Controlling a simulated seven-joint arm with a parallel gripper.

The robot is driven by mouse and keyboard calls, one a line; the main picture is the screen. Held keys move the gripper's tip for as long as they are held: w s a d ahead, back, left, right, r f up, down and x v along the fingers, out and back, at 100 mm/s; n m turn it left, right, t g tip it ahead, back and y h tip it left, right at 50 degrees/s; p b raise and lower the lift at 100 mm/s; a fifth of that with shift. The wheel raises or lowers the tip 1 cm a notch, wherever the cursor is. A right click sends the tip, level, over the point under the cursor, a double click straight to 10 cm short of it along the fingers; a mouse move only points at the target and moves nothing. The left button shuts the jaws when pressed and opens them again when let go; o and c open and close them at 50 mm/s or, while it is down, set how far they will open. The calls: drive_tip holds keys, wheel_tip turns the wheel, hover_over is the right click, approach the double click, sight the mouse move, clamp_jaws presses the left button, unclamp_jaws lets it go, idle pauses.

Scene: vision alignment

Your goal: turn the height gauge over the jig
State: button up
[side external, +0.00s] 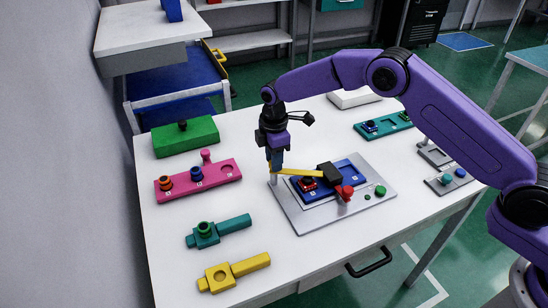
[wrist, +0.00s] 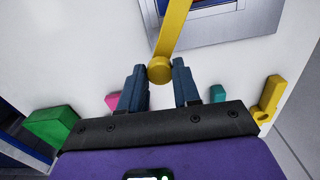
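The height gauge is a yellow bar (side external: 298,172) with a black block (side external: 329,174) at its right end, reaching over the jig. In the wrist view its round yellow end (wrist: 160,70) lies between my two fingers, which sit against its sides. My gripper (side external: 275,165) points down at the bar's left end, above a grey post, and it also shows in the wrist view (wrist: 160,82). The jig is a grey plate (side external: 300,218) bearing a blue pallet (side external: 351,171). A red part with a black ring (side external: 307,184) sits in the pallet, under the bar. The block hides some of the pallet.
A red knob (side external: 347,192) and green buttons (side external: 380,190) are at the jig's right. A green block (side external: 185,137), pink holder (side external: 220,171), teal piece (side external: 204,235) and yellow piece (side external: 220,278) lie left. A teal tray (side external: 383,124) is behind right. The table's front is clear.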

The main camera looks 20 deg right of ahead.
drive_tip(key=o, duration=0.4)
drive_tip(key=shift+c, duration=0.2)
drive_tip(key=shift+r, duration=0.15)
wheel_tip(320, 180, up, 17)
drive_tip(key=shift+r, duration=0.1)
idle(0.5)
